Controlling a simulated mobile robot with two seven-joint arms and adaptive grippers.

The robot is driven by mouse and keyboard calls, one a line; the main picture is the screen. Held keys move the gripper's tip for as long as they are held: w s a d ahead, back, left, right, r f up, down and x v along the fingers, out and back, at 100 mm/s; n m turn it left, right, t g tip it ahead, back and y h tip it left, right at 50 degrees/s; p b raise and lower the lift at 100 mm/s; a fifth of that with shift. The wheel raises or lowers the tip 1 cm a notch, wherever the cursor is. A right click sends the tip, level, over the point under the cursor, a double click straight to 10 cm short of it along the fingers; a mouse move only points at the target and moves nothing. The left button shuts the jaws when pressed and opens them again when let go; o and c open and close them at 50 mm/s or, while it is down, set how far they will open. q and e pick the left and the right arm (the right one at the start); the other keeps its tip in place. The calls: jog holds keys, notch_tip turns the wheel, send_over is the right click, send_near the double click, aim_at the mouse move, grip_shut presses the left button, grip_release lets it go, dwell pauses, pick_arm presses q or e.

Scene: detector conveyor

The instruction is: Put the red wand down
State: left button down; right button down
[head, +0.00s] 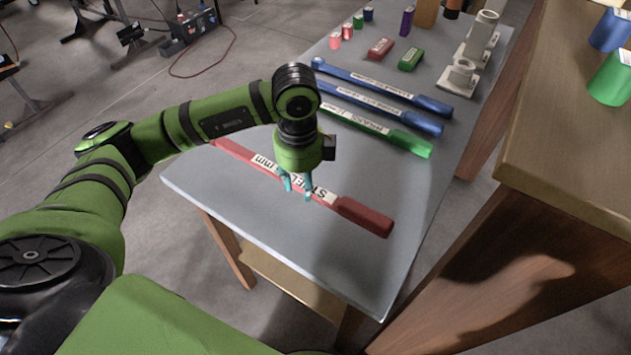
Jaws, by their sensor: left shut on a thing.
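The red wand (364,215) is a long flat bar with a white lettered label and a thicker red end at the right. It lies along the near part of the grey table (290,245), close to its top; I cannot tell if it touches. My left gripper (295,187) comes down from above and its teal fingers are shut on the red wand near the label. The gripper and wrist hide part of the wand's middle. My right gripper is not in view.
A green wand (385,135) and two blue wands (400,122) (400,93) lie farther back on the table. Small red (380,48) and green (411,59) blocks and several cans stand behind. A wooden counter (570,130) rises at the right. The table's near corner is clear.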

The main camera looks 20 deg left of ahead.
pick_arm(q)
jog(key=shift+w+d+f, duration=0.4)
jog(key=shift+w+f, duration=0.05)
jog(key=shift+w, duration=0.15)
jog(key=shift+w+d+f, duration=0.4)
jog(key=shift+w, duration=0.2)
notch_tip(320, 180, down, 3)
jog(key=shift+f+p, duration=0.1)
jog(key=shift+p, duration=0.75)
jog(key=shift+f, duration=0.4)
jog(key=shift+f, duration=0.15)
jog(key=c, duration=0.8)
grip_release()
